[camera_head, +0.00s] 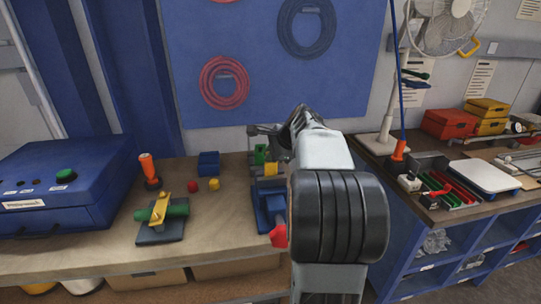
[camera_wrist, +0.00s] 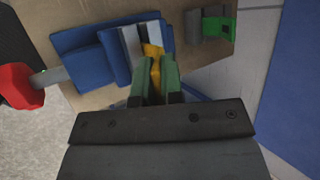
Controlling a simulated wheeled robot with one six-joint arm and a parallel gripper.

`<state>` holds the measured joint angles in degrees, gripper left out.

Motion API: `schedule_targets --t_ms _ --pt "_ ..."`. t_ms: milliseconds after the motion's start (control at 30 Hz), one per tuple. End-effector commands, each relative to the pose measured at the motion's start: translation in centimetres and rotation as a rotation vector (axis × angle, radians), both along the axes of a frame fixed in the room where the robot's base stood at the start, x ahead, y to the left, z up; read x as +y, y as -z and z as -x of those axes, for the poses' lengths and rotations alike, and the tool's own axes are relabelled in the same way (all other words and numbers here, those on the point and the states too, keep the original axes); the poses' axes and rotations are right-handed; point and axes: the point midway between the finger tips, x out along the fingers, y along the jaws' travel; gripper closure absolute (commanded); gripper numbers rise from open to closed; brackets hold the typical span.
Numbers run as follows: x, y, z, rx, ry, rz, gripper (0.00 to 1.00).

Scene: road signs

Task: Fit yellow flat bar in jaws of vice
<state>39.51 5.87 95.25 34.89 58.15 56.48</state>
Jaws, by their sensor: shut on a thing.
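The blue vice (camera_wrist: 80,62) with pale grey jaws (camera_wrist: 131,45) and a red handle end (camera_wrist: 14,86) is in the wrist view. In the head view the vice (camera_head: 263,205) stands on the bench, partly hidden by my arm. My gripper (camera_wrist: 155,66) has green fingers shut on the yellow flat bar (camera_wrist: 154,52). The bar's far end is at the vice's grey jaws; I cannot tell whether it is between them or above them. A yellow patch, apparently the bar, shows above the vice in the head view (camera_head: 270,169).
A green-and-grey fixture (camera_wrist: 222,27) stands near the vice. Bench in front is clear.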

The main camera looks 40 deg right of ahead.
Motion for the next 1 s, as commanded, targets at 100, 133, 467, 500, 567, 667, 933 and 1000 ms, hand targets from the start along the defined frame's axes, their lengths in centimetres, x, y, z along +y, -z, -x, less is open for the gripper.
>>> schedule_targets --t_ms 100,133,467,500,567,667,933,1000 --pt "0.0 0.2 0.0 0.0 0.0 0.0 0.9" --pt "0.0 0.1 0.0 0.0 0.0 0.0 0.87" --pt "0.0 0.1 0.0 0.0 0.0 0.0 0.62" --pt "0.0 0.1 0.0 0.0 0.0 0.0 0.62" --pt "0.0 0.2 0.0 0.001 0.0 0.0 0.62" --pt "0.0 0.0 0.1 0.0 0.0 0.0 0.62" --pt "-0.6 -3.0 2.3 -0.004 0.002 0.004 0.62" --pt "-0.8 -4.2 3.2 -0.003 0.002 0.004 0.62"
